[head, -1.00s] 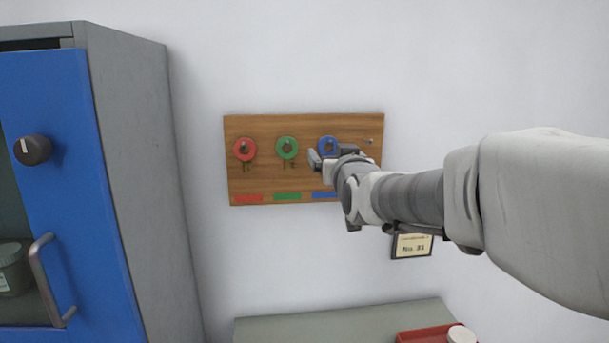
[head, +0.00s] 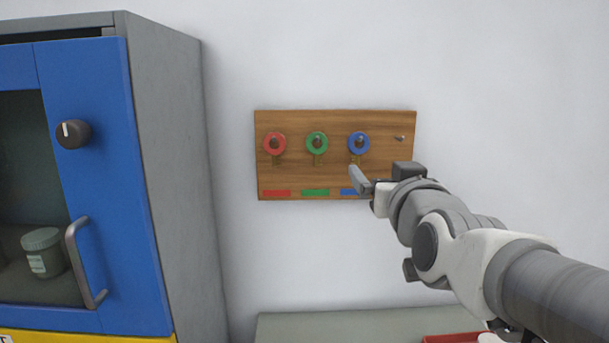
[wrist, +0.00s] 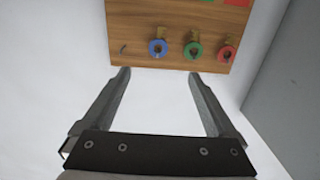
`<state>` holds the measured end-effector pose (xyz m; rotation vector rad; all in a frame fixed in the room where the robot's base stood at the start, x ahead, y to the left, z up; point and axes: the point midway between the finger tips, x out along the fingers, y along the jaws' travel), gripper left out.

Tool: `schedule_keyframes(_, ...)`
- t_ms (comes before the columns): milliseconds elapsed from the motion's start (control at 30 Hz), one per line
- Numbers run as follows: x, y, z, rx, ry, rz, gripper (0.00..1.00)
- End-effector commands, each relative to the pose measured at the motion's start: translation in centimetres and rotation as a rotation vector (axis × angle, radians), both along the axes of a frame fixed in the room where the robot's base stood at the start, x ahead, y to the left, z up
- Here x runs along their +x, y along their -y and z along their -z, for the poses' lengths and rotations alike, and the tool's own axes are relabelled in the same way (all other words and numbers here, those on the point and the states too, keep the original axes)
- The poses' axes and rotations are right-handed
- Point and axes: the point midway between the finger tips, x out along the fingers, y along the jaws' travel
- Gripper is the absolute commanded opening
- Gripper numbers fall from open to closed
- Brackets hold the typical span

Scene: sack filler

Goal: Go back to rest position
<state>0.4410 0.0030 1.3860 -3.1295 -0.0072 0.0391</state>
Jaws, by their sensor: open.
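My gripper (head: 375,185) is in front of the wall, near the lower right part of a wooden key board, in the head view. In the wrist view my gripper (wrist: 160,80) has its two fingers wide apart with nothing between them. The key board (head: 290,180) carries a red-ringed key (head: 275,144), a green-ringed key (head: 317,143) and a blue-ringed key (head: 359,143), each hanging on a peg. A bare peg (head: 400,138) is at the right. The blue-ringed key (wrist: 157,47) also shows beyond the fingertips in the wrist view.
A grey cabinet (head: 175,170) with a blue door (head: 105,190), dark knob (head: 73,134) and handle (head: 85,262) stands at the left. A jar (head: 43,252) is inside. A grey-green surface (head: 330,325) with a red tray (head: 455,338) is below.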

Motion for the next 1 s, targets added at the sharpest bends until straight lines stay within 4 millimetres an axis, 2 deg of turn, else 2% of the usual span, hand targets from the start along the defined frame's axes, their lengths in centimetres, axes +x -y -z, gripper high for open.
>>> schedule_keyframes(133, -1.6, -0.5, 3.2, -0.001, -0.142, -0.026, 0.93)
schedule_keyframes(267, -4.5, -0.8, 8.0, -0.002, -0.352, -0.048, 0.93)
schedule_keyframes(400, -8.8, -0.8, 13.0, -0.005, -0.590, -0.053, 0.93)
schedule_keyframes(600, -15.3, -0.2, 18.4, -0.011, -0.886, -0.029, 0.93)
schedule_keyframes(700, -17.6, 0.1, 19.8, -0.012, -0.981, -0.015, 0.93)
schedule_keyframes(800, -19.0, 0.3, 20.5, -0.014, -1.035, -0.004, 0.93)
schedule_keyframes(1000, -19.5, 0.4, 20.8, -0.013, -1.057, -0.001, 0.93)
